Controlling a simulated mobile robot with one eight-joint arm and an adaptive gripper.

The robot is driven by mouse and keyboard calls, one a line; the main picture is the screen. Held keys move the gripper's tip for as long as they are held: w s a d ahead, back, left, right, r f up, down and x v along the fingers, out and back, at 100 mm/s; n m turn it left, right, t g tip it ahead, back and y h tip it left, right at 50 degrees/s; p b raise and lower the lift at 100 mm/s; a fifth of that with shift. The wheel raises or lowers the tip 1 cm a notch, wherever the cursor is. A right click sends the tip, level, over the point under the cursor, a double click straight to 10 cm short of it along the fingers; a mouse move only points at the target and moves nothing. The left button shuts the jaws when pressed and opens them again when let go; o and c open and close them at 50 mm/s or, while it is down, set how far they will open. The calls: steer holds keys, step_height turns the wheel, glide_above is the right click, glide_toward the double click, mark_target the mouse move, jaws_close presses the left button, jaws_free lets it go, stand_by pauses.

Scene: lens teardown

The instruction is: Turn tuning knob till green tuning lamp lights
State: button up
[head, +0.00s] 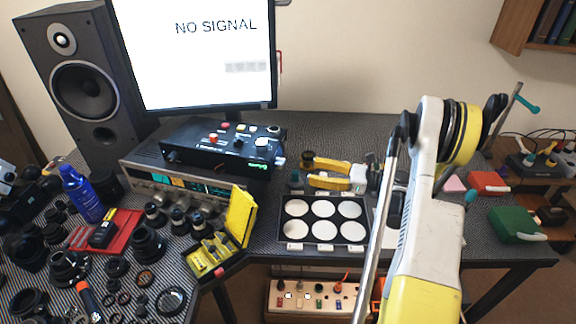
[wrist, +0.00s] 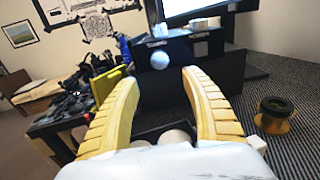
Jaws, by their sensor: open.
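A black control box (head: 225,146) with small coloured knobs and buttons sits on a silver receiver (head: 135,177) below the monitor. A small pale knob (head: 280,161) sticks out at the box's right end. In the wrist view a round pale knob (wrist: 159,61) faces me on a dark panel. A green glowing mark (head: 258,166) shows on the box's front; I cannot tell whether it is the tuning lamp. My gripper (head: 308,172), with two yellow fingers, is open and empty, right of the box. In the wrist view its fingertips (wrist: 158,79) are apart, with the knob beyond them.
The monitor (head: 200,80) reads "NO SIGNAL". A tray (head: 322,236) of white discs lies below my gripper. A yellow case (head: 240,215) stands open in front of the receiver. Lens parts crowd the left.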

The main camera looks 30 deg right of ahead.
mark_target(284, 165)
steer(key=b+x, duration=0.2)
steer(key=x, duration=0.8)
steer(key=shift+w+a+r+b, duration=0.1)
steer(key=shift+w+a+b, duration=0.1)
steer(key=shift+b, duration=0.15)
steer(key=c, duration=1.2)
